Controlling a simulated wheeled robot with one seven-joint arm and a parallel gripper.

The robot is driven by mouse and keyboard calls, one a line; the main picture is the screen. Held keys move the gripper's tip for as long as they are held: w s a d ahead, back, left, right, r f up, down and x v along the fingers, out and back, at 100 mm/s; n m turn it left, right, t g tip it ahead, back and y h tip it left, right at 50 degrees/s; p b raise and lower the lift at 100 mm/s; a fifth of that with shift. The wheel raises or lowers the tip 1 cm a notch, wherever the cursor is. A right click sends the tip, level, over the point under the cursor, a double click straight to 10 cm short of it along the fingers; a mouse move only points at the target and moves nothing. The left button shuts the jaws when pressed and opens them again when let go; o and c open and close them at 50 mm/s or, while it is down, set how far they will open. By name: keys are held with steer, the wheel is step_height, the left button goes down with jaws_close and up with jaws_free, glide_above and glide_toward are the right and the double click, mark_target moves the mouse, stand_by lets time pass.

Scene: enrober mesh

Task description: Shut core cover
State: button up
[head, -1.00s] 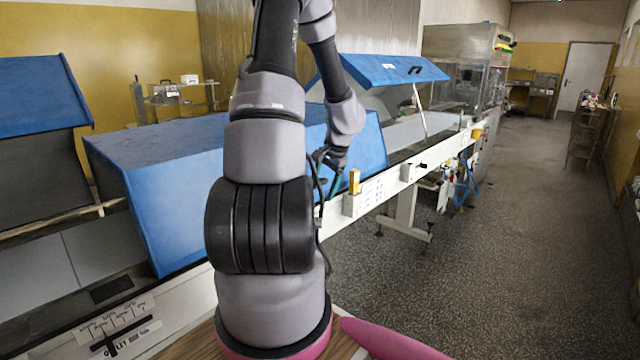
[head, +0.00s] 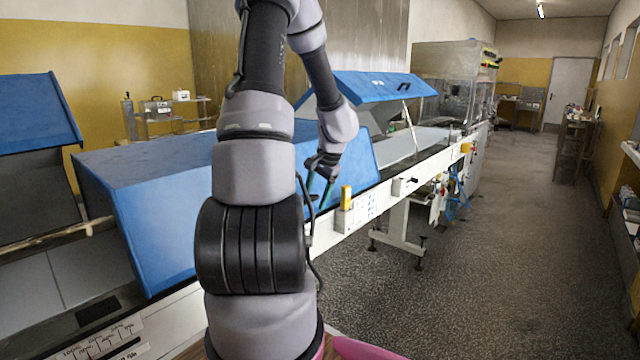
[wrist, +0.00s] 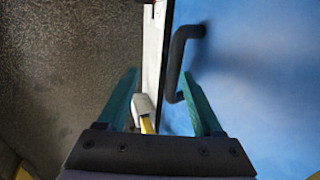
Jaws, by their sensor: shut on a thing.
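A blue middle cover (head: 160,165) sits low over the conveyor line, its front face hanging beside the white side rail. Its black handle (wrist: 176,62) shows in the wrist view on the blue face. My gripper (head: 318,190) is at the right end of that face. I cannot tell from any label which cover is the core cover. My arm hides part of the middle cover.
Another blue cover (head: 385,86) stands raised on a prop at the right, and a third (head: 35,115) stands raised at the far left. A yellow-topped block (head: 346,198) sits on the white rail (head: 380,200) near my gripper. The floor (head: 470,260) at the right is clear.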

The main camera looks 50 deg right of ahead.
steer(key=v, duration=0.8)
steer(key=shift+s+r, duration=0.1)
steer(key=w+a+r+n+t+y, duration=0.1)
steer(key=w+a+r+n, duration=0.4)
steer(key=a, duration=0.7)
steer(key=w+a+r+n+t, duration=0.1)
steer(key=w+a+r+n, duration=0.1)
steer(key=w+a+r, duration=0.8)
steer(key=s+a+r+n, duration=0.1)
steer(key=s+a+n, duration=0.1)
steer(key=a, duration=0.5)
steer(key=s+a+r+n, duration=0.1)
steer(key=s+a+n, duration=0.2)
steer(key=a, duration=0.5)
steer(key=s+a+r+n+t+y, duration=0.1)
steer(key=s+a+r+n, duration=0.1)
steer(key=s+a, duration=0.3)
steer(key=a, duration=0.3)
